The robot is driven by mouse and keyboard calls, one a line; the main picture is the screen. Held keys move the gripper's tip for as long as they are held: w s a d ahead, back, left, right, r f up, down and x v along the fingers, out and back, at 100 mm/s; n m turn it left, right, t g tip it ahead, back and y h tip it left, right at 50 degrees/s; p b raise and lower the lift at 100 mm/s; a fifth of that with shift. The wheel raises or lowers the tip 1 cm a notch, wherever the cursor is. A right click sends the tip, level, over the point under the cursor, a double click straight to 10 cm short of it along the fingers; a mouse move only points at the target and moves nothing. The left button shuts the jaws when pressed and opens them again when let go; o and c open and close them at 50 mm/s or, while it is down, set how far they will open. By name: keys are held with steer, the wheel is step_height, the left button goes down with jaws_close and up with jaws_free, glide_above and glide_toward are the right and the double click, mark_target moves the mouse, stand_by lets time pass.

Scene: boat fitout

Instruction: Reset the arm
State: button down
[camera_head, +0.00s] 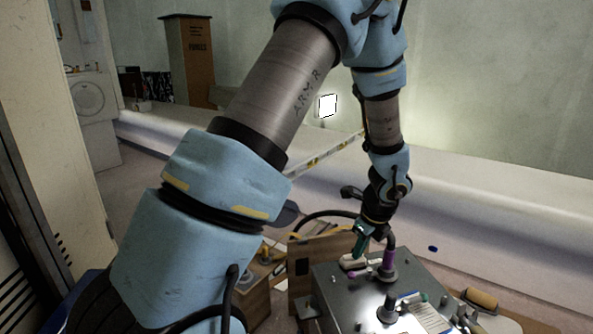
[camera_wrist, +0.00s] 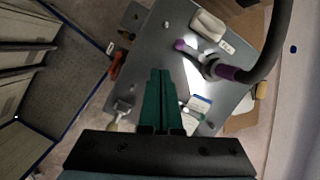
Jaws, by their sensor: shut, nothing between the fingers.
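My arm fills much of the head view and bends down to the right. My gripper (camera_head: 361,246) hangs above the far part of a grey metal bench top (camera_head: 338,300). In the wrist view the two green fingers of my gripper (camera_wrist: 160,75) lie side by side, shut, with nothing between them. A purple-collared fitting (camera_head: 388,262) on a black hose stands just right of the fingers in the head view; the wrist view shows the hose's purple part (camera_wrist: 226,71) at the upper right. I cannot tell the exact gap between them.
A pale block (camera_head: 353,262) lies on the bench close to the fingers. A dark knob (camera_head: 389,308), papers (camera_head: 425,318) and a tan roller (camera_head: 482,298) are nearer. A wooden box (camera_head: 255,293) stands left. A long white ledge (camera_head: 500,240) runs behind.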

steer(key=s+a+r+n, duration=0.2)
steer(key=a+r+n, duration=0.2)
steer(key=a+n, duration=0.4)
steer(key=s+a+r+n+g+h+p, duration=0.1)
steer(key=s+a+r+n, duration=0.1)
steer(key=a+r+n, duration=0.3)
steer(key=s+a+r+n, duration=0.3)
steer(key=a+r+n, duration=0.2)
steer(key=a+n, duration=0.8)
steer(key=shift+n, duration=0.8)
steer(key=shift+a, duration=0.1)
